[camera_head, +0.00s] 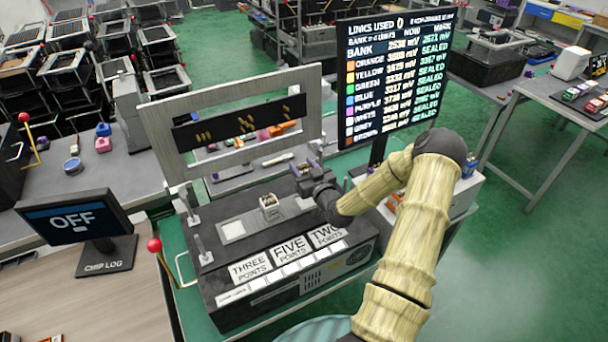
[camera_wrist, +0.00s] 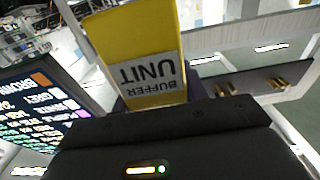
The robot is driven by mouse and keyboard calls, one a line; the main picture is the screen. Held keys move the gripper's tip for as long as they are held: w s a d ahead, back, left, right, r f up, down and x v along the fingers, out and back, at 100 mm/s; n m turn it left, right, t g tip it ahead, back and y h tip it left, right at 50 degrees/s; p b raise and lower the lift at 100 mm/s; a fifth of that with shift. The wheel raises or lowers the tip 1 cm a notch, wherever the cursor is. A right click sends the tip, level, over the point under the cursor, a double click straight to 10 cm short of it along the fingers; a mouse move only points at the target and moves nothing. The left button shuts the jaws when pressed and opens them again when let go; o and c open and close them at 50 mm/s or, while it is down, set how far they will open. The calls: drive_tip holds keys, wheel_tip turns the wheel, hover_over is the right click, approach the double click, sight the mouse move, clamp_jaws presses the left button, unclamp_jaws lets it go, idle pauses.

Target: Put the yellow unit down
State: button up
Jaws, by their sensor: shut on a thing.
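The yellow unit (camera_wrist: 132,38) fills the upper left-middle of the wrist view. It is a yellow block with a grey label reading "BUFFER UNIT", upside down in that view. My gripper (camera_head: 314,182) is shut on it, above the right part of the black bench box in the head view. The fingertips are largely hidden behind my dark gripper body in the wrist view. In the head view only a small purple and pale patch shows at the jaws. I cannot tell whether the unit touches a surface.
The black box (camera_head: 235,290) carries cards reading THREE, FIVE and TWO POINTS. A grey frame (camera_head: 160,125) stands behind, a readings screen (camera_head: 395,80) right, a red-knobbed lever (camera_head: 155,245) left.

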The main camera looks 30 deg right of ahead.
wheel_tip(320, 180, down, 3)
drive_tip(key=shift+s+d+f+p, duration=0.1)
drive_tip(key=shift+s+d+p, duration=0.05)
drive_tip(key=shift+p, duration=0.25)
drive_tip(key=shift+a+f, duration=0.15)
drive_tip(key=shift+a, duration=0.25)
drive_tip(key=shift+s+d+f+b, duration=0.2)
drive_tip(key=shift+f+b, duration=0.1)
drive_tip(key=shift+b, duration=0.15)
drive_tip(key=shift+f, duration=0.1)
